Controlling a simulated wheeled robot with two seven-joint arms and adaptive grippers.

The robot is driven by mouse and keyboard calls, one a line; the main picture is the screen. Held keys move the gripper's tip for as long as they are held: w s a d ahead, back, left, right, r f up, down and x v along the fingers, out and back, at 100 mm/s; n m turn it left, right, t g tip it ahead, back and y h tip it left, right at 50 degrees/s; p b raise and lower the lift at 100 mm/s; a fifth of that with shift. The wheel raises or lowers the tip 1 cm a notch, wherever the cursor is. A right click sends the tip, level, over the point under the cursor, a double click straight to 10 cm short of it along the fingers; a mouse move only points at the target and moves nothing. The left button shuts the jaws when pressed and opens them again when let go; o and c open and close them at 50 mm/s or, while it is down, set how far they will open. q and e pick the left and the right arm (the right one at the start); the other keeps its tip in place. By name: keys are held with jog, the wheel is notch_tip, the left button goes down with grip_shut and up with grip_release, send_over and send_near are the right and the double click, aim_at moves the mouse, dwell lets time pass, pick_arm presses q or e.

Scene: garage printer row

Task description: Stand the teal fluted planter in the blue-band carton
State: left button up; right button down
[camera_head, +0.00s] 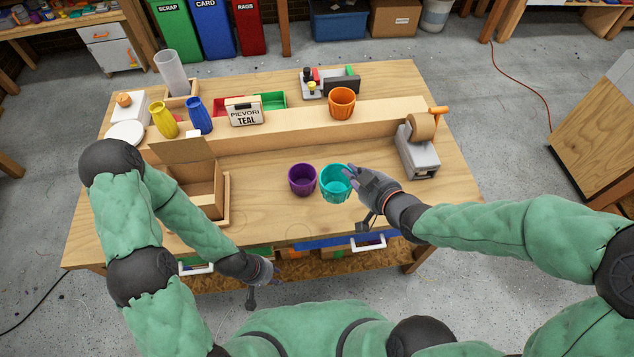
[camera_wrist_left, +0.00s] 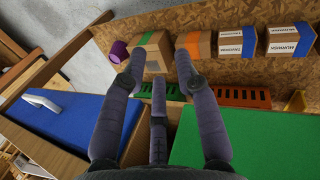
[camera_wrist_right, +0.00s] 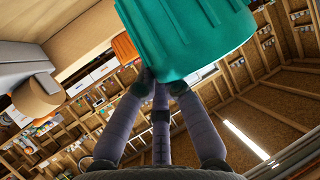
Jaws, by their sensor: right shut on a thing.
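The teal fluted planter (camera_head: 336,186) is upright over the right middle of the workbench; it fills the top of the right wrist view (camera_wrist_right: 187,35). My right gripper (camera_head: 353,175) is shut on its right side. I cannot tell if its base touches the bench. An open brown carton (camera_head: 203,181) with a raised flap stands left of centre; no band shows on its visible faces. In the left wrist view, closed cartons with blue markings (camera_wrist_left: 230,43) lie below the bench. My left gripper (camera_head: 270,272) is open and empty, low at the bench's front edge.
A purple pot (camera_head: 302,180) stands close left of the planter. A raised ledge (camera_head: 280,124) runs behind, with an orange pot (camera_head: 342,103) and a TEAL sign (camera_head: 245,112). A tape dispenser (camera_head: 418,152) stands right. Bare bench lies between carton and purple pot.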

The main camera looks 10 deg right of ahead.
jog(key=w+f+b, duration=0.2)
jog(key=w+f, duration=0.2)
jog(key=w+f+b, duration=0.2)
jog(key=w+f, duration=0.2)
jog(key=w, duration=0.1)
jog(key=w+d+f+b, duration=0.1)
jog(key=w+f+b, duration=0.1)
jog(key=w+f, duration=0.3)
jog(key=shift+b, duration=0.3)
jog(key=c, duration=1.8)
grip_release()
jog(key=shift+s, duration=0.1)
jog(key=o, duration=0.4)
jog(key=shift+o, duration=0.2)
